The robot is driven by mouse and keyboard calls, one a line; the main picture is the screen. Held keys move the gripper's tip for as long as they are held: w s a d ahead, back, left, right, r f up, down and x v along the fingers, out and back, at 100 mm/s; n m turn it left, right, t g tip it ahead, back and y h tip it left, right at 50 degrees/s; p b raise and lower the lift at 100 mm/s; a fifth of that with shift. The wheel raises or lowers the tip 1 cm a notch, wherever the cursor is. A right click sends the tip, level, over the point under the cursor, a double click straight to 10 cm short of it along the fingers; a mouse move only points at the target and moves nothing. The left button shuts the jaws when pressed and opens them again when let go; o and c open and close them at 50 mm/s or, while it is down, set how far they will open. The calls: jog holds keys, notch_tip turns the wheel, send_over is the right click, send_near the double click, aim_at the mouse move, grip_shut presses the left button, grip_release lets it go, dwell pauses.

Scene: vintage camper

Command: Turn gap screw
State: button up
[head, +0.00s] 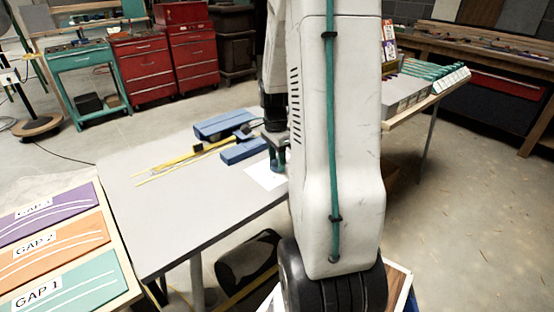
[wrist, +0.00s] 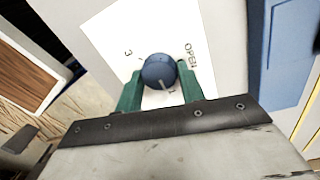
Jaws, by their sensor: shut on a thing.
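The pointer line lies close to the 1. My gripper (wrist: 159,88) has its two green fingers on either side of the knob and is shut on it. In the head view my gripper (head: 275,150) is low over the white card (head: 266,176) on the grey table; I cannot make out the knob there, and my arm covers the table's right part.
Blue blocks (head: 243,151) and yellow strips (head: 180,160) lie on the grey table (head: 180,210) left of my gripper. A board with GAP 1, GAP 2 and GAP 3 panels (head: 60,240) is at the lower left. A side table (head: 420,105) stands behind my arm.

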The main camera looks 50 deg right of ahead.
aim_at(276, 161)
jog(key=o, duration=1)
jog(key=shift+c, duration=0.2)
jog(key=r, duration=0.8)
jog(key=shift+w+d, duration=0.1)
jog(key=shift+w, duration=0.15)
jog(key=shift+f, duration=0.1)
